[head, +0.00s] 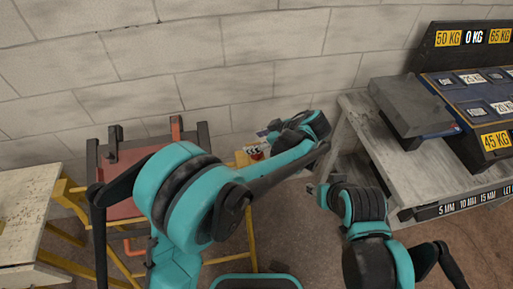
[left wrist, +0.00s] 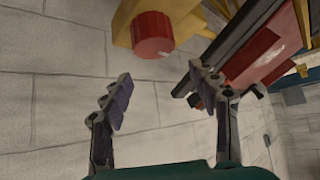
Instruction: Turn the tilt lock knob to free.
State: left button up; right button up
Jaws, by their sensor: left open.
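The tilt lock knob (left wrist: 152,35) is a red cylinder on a yellow mount (left wrist: 128,14) at the top of the left wrist view. A small pale mark shows on its lower right rim. In the head view the knob (head: 255,153) is small, just below my left gripper (head: 267,132). In the left wrist view my left gripper (left wrist: 162,92) is open and empty, its two fingers spread. The knob lies beyond the fingertips and apart from them. My right gripper (head: 318,188) is in the head view at centre right, but its jaw opening is unclear.
A red panel in a dark frame (head: 118,203) with yellow legs stands at the left. A grey workbench (head: 372,128) with weight labels stands at the right. A pale table (head: 25,215) is at the far left. A block wall (head: 230,60) closes the back.

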pick_arm(q)
jog(key=shift+r, duration=2.8)
